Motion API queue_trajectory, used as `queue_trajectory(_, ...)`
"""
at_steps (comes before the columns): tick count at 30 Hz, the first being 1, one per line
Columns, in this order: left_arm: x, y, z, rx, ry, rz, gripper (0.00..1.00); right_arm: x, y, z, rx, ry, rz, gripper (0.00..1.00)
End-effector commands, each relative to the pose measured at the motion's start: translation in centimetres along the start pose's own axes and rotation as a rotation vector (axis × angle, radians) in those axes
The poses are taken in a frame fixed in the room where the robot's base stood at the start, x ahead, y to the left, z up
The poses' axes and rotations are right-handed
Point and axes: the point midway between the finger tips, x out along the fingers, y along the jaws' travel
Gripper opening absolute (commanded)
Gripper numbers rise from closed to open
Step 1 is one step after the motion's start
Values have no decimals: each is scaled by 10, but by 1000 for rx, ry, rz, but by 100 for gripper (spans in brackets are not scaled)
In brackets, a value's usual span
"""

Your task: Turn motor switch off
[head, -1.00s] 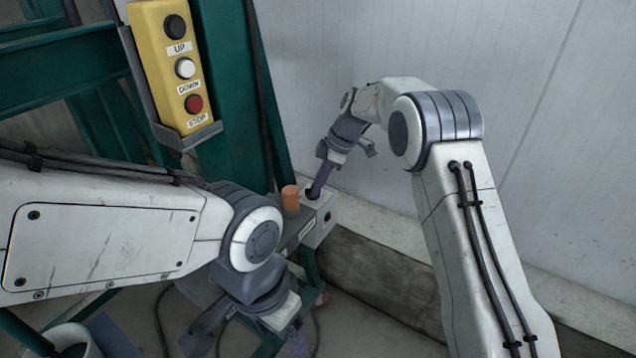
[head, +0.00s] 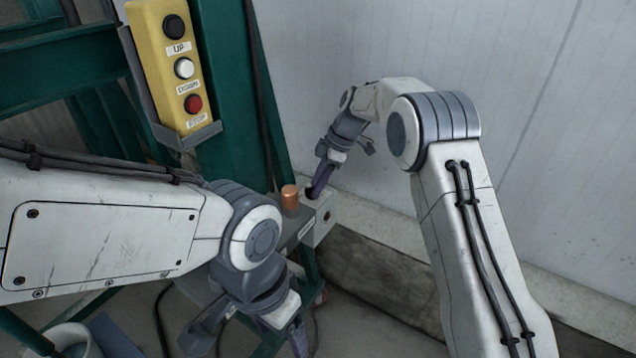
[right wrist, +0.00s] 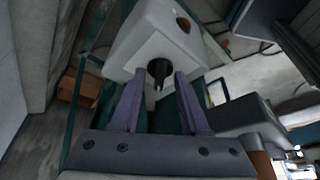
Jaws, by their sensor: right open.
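The motor switch is a black knob (right wrist: 158,72) on a pale box (right wrist: 150,35) in the right wrist view. The box (head: 320,222) also shows in the head view, fixed on a grey bar by the green frame. My right gripper (head: 313,192) is at the top of the box; its fingertips hide the knob there. In the right wrist view the purple fingers of my right gripper (right wrist: 158,76) are apart, one on each side of the knob, with small gaps. My left gripper (head: 298,345) is low in the head view, partly cut off; its jaw opening is unclear.
A copper-coloured cylinder (head: 290,198) stands close left of the box. A yellow control panel (head: 175,65) with UP, DOWN and STOP buttons hangs on the green frame (head: 225,90). A pale wall (head: 430,60) is behind. A white bucket (head: 68,338) is at lower left.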

Motion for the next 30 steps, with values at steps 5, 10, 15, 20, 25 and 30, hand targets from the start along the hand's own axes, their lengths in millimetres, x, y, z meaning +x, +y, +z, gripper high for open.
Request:
queue_trajectory(5,1,0,0,0,0,0,75,-15,1,0,1,1,3,45)
queue_trajectory(10,1,0,0,0,0,0,75,-49,1,0,-1,0,5,45)
queue_trajectory(15,0,0,0,0,0,0,75,-81,1,0,0,0,4,45)
queue_trajectory(20,-2,0,0,0,0,0,75,-100,0,1,1,0,2,45)
queue_trajectory(25,-2,0,0,0,0,0,75,-105,0,1,1,0,0,45)
queue_trajectory(30,-2,0,0,0,0,0,75,-105,0,1,1,0,0,45)
